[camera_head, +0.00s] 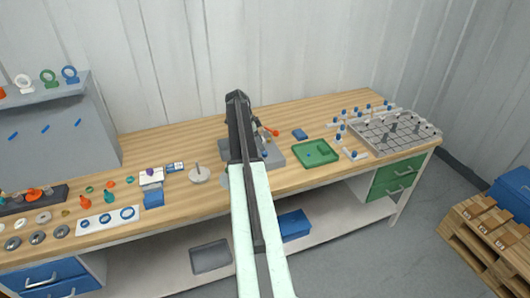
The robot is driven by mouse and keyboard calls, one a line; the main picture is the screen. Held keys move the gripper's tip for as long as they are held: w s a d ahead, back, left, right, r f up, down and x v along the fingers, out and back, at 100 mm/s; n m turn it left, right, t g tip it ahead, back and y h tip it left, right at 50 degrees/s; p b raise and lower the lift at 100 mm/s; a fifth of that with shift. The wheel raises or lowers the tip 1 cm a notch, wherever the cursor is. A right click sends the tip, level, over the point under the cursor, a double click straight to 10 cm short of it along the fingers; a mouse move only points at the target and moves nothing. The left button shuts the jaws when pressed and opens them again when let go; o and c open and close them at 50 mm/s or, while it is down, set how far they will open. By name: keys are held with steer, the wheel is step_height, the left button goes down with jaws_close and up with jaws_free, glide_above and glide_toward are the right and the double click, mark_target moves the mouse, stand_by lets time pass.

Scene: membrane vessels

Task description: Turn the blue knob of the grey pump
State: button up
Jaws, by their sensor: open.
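A grey unit (275,157), which looks like the pump, sits on the wooden bench at mid-picture, just right of my arm. An orange-red part (275,133) sticks up at its right side. A small blue spot (264,153) shows on it close to my arm; it may be the blue knob, but it is too small to be sure. My arm covers the left part of the unit. My gripper (238,98) is the dark end of the arm, over the back of the bench. It is open and holds nothing that I can see. I see no contact with the unit.
A grey rack (395,132) with pegs is farther right. A white disc with a pin (200,175) and rings on a white plate (107,219) lie left. The bench's back strip is clear.

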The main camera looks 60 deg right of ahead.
mark_target(265, 154)
steer(key=b+x, duration=0.4)
steer(key=x, duration=0.1)
steer(key=shift+f, duration=0.3)
steer(key=shift+r, duration=0.15)
